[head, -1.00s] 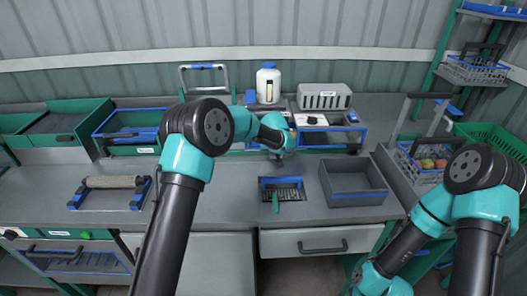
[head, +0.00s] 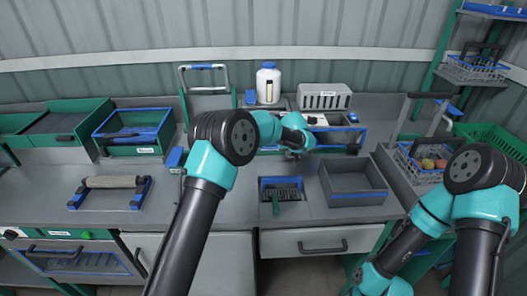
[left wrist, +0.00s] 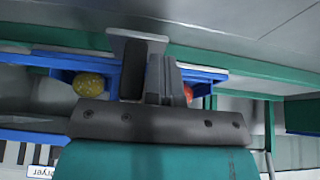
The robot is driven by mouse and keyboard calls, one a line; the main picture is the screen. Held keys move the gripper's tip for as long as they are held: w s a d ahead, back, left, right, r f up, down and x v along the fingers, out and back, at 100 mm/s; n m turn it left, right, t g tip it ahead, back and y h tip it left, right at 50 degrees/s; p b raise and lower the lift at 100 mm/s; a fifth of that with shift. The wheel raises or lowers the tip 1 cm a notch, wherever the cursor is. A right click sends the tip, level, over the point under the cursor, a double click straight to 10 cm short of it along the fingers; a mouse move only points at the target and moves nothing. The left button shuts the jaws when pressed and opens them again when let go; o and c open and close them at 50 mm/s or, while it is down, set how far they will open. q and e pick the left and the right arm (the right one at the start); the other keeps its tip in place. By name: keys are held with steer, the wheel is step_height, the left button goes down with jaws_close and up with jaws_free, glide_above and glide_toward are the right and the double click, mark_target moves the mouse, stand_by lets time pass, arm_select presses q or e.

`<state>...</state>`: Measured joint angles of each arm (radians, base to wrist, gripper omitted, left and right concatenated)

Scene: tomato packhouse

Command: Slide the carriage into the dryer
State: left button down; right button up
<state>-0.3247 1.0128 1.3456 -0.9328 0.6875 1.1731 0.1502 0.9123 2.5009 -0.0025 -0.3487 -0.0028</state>
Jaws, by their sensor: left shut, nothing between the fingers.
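The dryer (head: 323,97) looks to be the grey slotted box at the back. Its label and slots (left wrist: 40,171) show upside down in the left wrist view. A blue carriage (left wrist: 62,62) holding a yellow tomato (left wrist: 88,84) and a red tomato (left wrist: 188,92) lies behind my left gripper in that view. My left gripper (left wrist: 147,65) is shut and empty, in front of the carriage; I cannot tell whether it touches. In the head view my left gripper (head: 298,153) is low by the blue-framed station, and my forearm hides most of the carriage.
A white bottle (head: 268,84) stands left of the dryer. A grey bin (head: 355,200) and a blue-edged brush holder (head: 281,183) sit in front. A roller stand (head: 112,183) is at left. The bench front between roller and brush is clear.

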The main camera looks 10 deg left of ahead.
arm_select(q)
steer(key=shift+d, duration=0.15)
steer(key=shift+w+d, duration=0.4)
steer(key=shift+d, duration=1.5)
steer(key=shift+w+d, duration=0.45)
steer(key=shift+d, duration=1.5)
steer(key=shift+w+d, duration=0.4)
steer(key=shift+d, duration=1.5)
steer(key=shift+w+d, duration=0.2)
steer(key=shift+d, duration=0.6)
steer(key=shift+w+d, duration=0.15)
steer(key=shift+d, duration=0.6)
steer(key=shift+a, duration=0.1)
steer(key=shift+s+a, duration=0.2)
steer(key=shift+a, duration=0.7)
steer(key=s+v, duration=0.1)
steer(key=v, duration=0.7)
steer(key=shift+s+d, duration=0.15)
steer(key=shift+s, duration=0.1)
